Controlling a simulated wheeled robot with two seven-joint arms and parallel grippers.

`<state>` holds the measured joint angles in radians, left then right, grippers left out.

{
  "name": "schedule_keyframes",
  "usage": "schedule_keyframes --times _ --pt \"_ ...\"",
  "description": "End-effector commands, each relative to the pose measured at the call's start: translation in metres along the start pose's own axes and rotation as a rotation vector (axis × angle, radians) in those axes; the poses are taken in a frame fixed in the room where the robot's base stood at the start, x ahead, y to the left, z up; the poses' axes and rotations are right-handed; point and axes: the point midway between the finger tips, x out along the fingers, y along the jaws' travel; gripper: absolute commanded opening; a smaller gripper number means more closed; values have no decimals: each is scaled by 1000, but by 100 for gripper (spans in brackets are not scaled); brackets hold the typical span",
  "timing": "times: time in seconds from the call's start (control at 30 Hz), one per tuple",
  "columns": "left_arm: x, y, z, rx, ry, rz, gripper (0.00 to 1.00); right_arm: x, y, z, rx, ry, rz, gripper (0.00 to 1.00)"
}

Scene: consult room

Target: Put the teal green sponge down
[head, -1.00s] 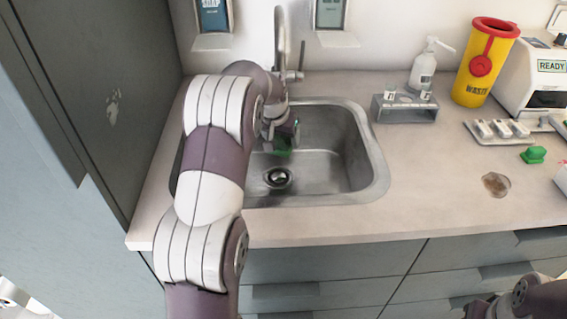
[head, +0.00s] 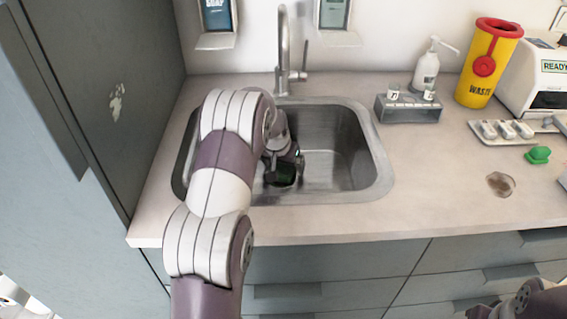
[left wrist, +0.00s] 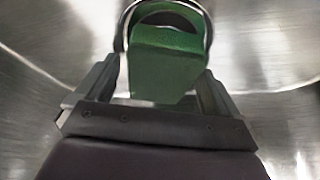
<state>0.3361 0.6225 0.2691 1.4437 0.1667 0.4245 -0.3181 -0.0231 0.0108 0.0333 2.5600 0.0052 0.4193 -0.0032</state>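The teal green sponge (left wrist: 165,62) is low in the steel sink (head: 345,165), at the drain (left wrist: 190,12); it covers part of the drain ring in the left wrist view. In the head view it is a dark green patch (head: 286,174), mostly hidden by my left gripper (head: 283,180). In the left wrist view the fingers of my left gripper (left wrist: 160,78) stand on both sides of the sponge, with a narrow gap at the left finger; they look open. Whether the sponge's underside touches the sink floor is hidden. My right gripper is not clearly visible; part of my right arm shows at bottom right.
The faucet (head: 284,50) rises behind the sink. Right of it stand a metal rack (head: 408,110), a pump bottle (head: 426,72), a yellow waste container (head: 486,68) and a tray (head: 505,131).

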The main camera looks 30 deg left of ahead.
Motion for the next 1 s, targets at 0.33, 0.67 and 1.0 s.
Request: schedule_keyframes --times 0.33,0.67,1.0 --pt "-22 0 -3 0 4 -1 96 -4 0 0 0 0 0 47" --pt "-104 0 -2 -1 2 0 96 -13 0 -2 0 0 0 47" --pt "-123 0 -1 0 0 0 96 -14 0 -2 0 0 0 47"
